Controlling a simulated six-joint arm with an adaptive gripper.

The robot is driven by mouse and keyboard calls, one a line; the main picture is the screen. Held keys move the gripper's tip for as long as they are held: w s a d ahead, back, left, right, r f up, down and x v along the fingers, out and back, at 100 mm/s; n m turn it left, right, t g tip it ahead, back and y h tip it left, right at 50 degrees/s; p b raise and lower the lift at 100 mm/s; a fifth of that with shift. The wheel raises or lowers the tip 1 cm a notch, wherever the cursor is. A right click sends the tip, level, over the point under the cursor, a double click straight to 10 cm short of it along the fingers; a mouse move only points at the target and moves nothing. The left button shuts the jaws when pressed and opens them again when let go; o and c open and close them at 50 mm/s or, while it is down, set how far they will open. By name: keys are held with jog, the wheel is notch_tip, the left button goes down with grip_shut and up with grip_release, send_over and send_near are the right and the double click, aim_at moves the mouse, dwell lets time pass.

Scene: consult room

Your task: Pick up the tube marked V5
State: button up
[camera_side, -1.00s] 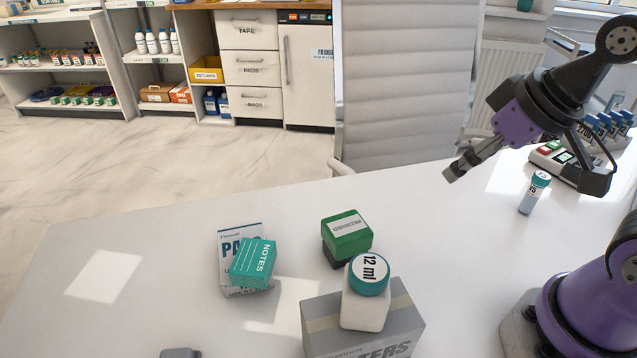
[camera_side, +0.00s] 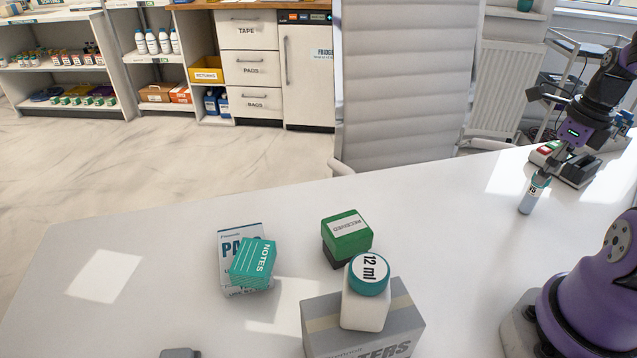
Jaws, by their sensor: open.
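A small tube (camera_side: 529,197) with a teal cap and pale label stands upright on the white table at the right; its marking is too small to read surely. My gripper (camera_side: 551,160) is open, pointing down just above and behind the tube. A fingertip overlaps the tube's cap in this view, and I cannot tell whether it touches. The far side of the gripper is hard to make out.
A device with red and green parts (camera_side: 575,168) stands close behind the tube. A 12 ml bottle (camera_side: 366,308) on a grey box (camera_side: 407,318), a green-topped box (camera_side: 347,238) and a notes pad (camera_side: 252,264) stand centre front. The table between (camera_side: 455,230) is clear.

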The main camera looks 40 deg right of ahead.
aim_at(533, 192)
jog(key=f, duration=0.4)
jog(key=w+f, duration=0.1)
jog(key=f, duration=0.1)
jog(key=shift+f, duration=0.3)
jog(key=c, duration=1.1)
